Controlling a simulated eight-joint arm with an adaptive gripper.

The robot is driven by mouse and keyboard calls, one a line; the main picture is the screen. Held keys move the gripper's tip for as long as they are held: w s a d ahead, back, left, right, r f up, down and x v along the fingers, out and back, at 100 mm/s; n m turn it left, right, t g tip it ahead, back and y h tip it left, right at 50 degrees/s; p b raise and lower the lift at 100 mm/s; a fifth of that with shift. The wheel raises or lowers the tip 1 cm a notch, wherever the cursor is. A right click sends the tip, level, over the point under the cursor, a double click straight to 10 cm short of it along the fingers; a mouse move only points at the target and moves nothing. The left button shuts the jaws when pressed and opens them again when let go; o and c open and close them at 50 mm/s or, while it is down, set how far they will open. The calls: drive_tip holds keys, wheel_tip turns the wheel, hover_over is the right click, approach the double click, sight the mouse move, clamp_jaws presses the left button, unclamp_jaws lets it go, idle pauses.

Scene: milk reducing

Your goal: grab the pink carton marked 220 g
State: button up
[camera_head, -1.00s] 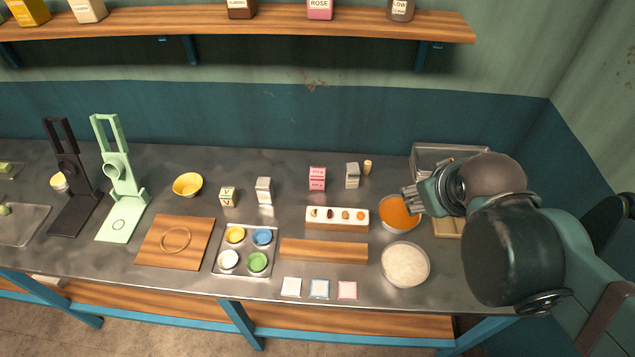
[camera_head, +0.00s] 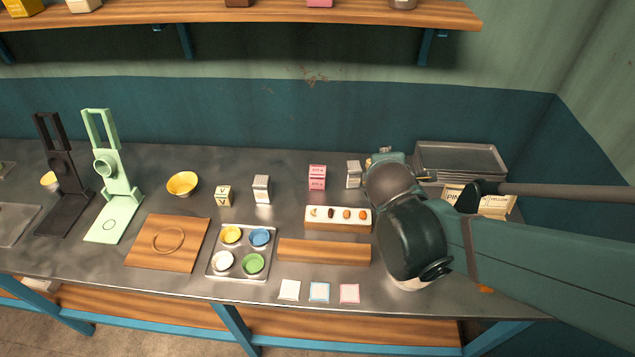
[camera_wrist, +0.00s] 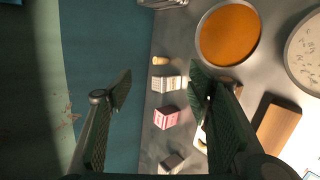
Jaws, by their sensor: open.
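The pink carton (camera_head: 317,178) stands upright near the back of the metal counter, left of a grey-white carton (camera_head: 353,174). In the wrist view the pink carton (camera_wrist: 167,118) lies between my two fingers, further off than the fingertips and nearer the right finger. Its marking is too small to read surely. My gripper (camera_wrist: 162,88) is open and empty. In the head view my arm comes in from the right, and the gripper is mostly hidden behind my own wrist, right of the grey-white carton and apart from the pink carton.
A white holder (camera_head: 338,226) with several small pieces stands in front of the pink carton. Another carton (camera_head: 262,189) stands to its left. An orange-filled bowl (camera_wrist: 229,35) shows in the wrist view. Stacked trays (camera_head: 460,158) lie at the back right. Counter directly left of the pink carton is clear.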

drive_tip(key=w+a+f+n+t+b, duration=0.2)
drive_tip(key=w+a+f+n+b, duration=0.2)
drive_tip(key=a+f+n, duration=0.4)
drive_tip(key=n+t+y+b, duration=0.2)
drive_tip(key=n+b, duration=0.1)
drive_tip(key=n, duration=0.6)
approach(317, 176)
drive_tip(key=shift+x, duration=1.2)
drive_tip(key=shift+w, duration=0.1)
drive_tip(key=shift+x, duration=1.25)
drive_tip(key=shift+b+x, duration=0.9)
drive_tip(key=shift+x, duration=1.7)
